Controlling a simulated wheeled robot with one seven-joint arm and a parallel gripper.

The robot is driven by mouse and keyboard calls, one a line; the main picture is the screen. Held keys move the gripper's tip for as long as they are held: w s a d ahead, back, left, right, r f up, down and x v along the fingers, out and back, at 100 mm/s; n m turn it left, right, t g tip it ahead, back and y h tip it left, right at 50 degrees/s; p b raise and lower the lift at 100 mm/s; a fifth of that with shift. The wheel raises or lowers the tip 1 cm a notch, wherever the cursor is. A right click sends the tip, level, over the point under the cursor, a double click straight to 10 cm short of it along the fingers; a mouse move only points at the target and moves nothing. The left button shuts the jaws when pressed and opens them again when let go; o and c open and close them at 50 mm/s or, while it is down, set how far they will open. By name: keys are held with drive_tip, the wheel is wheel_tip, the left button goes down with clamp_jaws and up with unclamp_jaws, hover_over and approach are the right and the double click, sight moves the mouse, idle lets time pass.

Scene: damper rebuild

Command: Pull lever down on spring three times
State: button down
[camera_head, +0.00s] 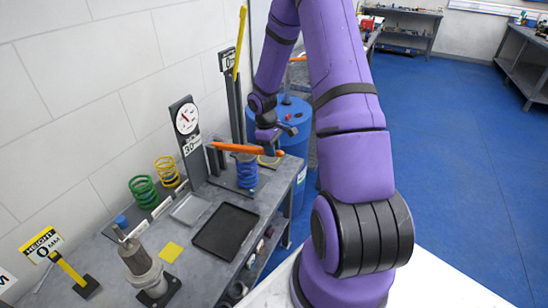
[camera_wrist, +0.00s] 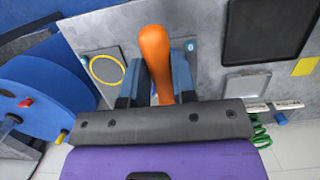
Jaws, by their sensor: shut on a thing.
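The orange lever (camera_head: 235,148) runs nearly level above a blue spring (camera_head: 246,172) at the far end of the bench in the head view. My gripper (camera_head: 268,143) is at the lever's right end. In the wrist view the orange lever (camera_wrist: 155,58) rises between the two fingers of my gripper (camera_wrist: 160,85), which is shut on it. The blue spring stands upright under the lever in the head view. A gauge with a red needle (camera_head: 186,120) stands left of the spring, with a "30" label beneath it.
A black tray (camera_head: 225,231) and a grey tray (camera_head: 190,208) lie on the bench. Green (camera_head: 143,190) and yellow (camera_head: 167,171) springs stand near the wall. A blue drum (camera_head: 293,118) stands beyond the bench. A grey clamp-like device (camera_head: 140,262) is at the near end.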

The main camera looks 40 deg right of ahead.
drive_tip(key=shift+w+a+r+g, duration=0.1)
drive_tip(key=shift+w+r+g, duration=0.15)
drive_tip(key=shift+r, duration=0.4)
drive_tip(key=shift+w+r+g, duration=0.15)
drive_tip(key=shift+r+g, duration=0.1)
drive_tip(key=shift+r, duration=0.35)
drive_tip(key=c, duration=0.9)
unclamp_jaws()
drive_tip(key=v, duration=1)
drive_tip(key=shift+a+r, duration=0.15)
drive_tip(key=shift+r, duration=0.2)
